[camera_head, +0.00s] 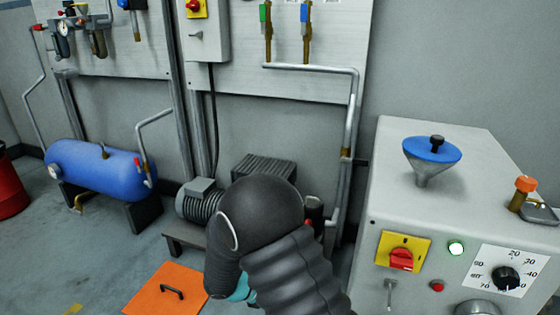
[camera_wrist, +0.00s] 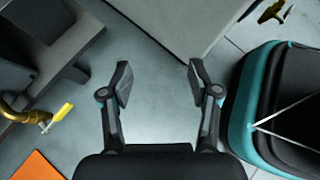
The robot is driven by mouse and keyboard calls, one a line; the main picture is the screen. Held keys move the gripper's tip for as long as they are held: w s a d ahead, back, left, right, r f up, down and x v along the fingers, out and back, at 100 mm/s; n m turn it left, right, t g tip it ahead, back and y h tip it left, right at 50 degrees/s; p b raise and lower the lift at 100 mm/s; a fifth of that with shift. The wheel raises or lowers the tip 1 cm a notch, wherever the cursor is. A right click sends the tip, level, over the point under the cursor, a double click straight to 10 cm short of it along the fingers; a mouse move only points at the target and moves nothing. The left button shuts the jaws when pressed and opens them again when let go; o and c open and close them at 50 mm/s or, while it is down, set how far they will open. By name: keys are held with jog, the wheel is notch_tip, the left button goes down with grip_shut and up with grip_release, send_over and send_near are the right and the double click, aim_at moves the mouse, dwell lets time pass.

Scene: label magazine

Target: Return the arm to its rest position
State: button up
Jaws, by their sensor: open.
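My gripper (camera_wrist: 158,82) is open and empty in the wrist view, its two dark fingers spread apart over bare grey floor. Nothing sits between the fingertips. In the head view my dark, ribbed arm rises from the bottom centre and bends over, and it hides my gripper there. A pump with a motor (camera_head: 201,204) stands behind the arm on a low bench.
A grey cabinet (camera_head: 400,215) with a blue-lidded funnel (camera_head: 432,149), a red switch and a dial stands at the right. A blue tank (camera_head: 100,170) and an orange floor plate (camera_head: 145,290) are at the left. Pipes and panels line the wall. Floor shows between tank and plate.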

jog(key=s+d+r+m+y+p, duration=0.1)
jog(key=s+d+r+m+y, duration=0.2)
jog(key=s+r+m, duration=0.4)
jog(key=s+d+r+m+t+y+p, duration=0.1)
jog(key=s+d+r+m+y, duration=0.2)
jog(key=r, duration=1.1)
jog(key=s+d+r+m+t+y+p, duration=0.1)
jog(key=s+d+r+m+y, duration=0.2)
jog(key=s+d+r+m, duration=0.4)
jog(key=s+r+m, duration=0.4)
jog(key=m, duration=0.1)
jog(key=shift+d+m+y, duration=0.15)
jog(key=shift+m+y, duration=0.25)
jog(key=shift+c, duration=0.2)
